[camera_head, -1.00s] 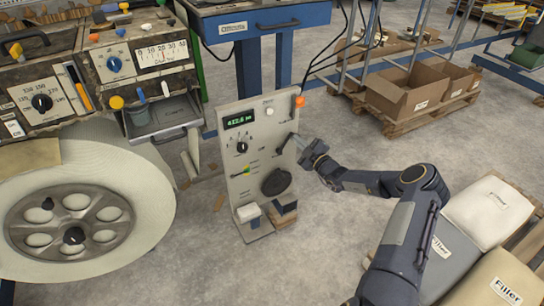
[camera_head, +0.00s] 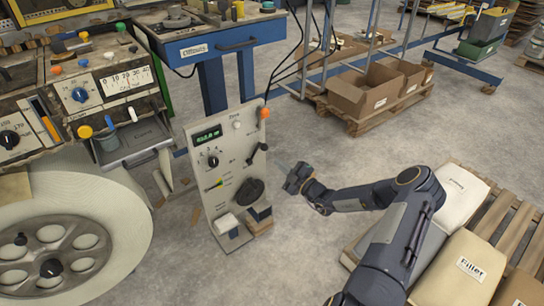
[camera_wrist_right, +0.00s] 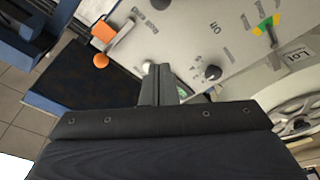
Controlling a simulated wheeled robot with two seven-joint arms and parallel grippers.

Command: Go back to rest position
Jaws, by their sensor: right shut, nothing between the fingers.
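My right gripper (camera_head: 284,168) is shut and empty. It is in the air just right of the white control panel (camera_head: 204,170), apart from it as far as the head view shows. The panel stands upright on the floor with a green display (camera_head: 207,135), a small black knob (camera_head: 213,161), a large dark round knob (camera_head: 250,190), a lever (camera_head: 257,152) and an orange lamp (camera_head: 264,113) at its top right. In the right wrist view the shut fingers (camera_wrist_right: 159,68) point toward the panel face (camera_wrist_right: 200,45). My left gripper is not in view.
A large roll (camera_head: 100,215) and a machine with knobs and a dial stand on the left. A blue workbench (camera_head: 235,42) is behind the panel. Cardboard boxes (camera_head: 365,95) sit on a pallet at the back. Filler bags (camera_head: 470,270) lie right of my arm. Grey floor is open between.

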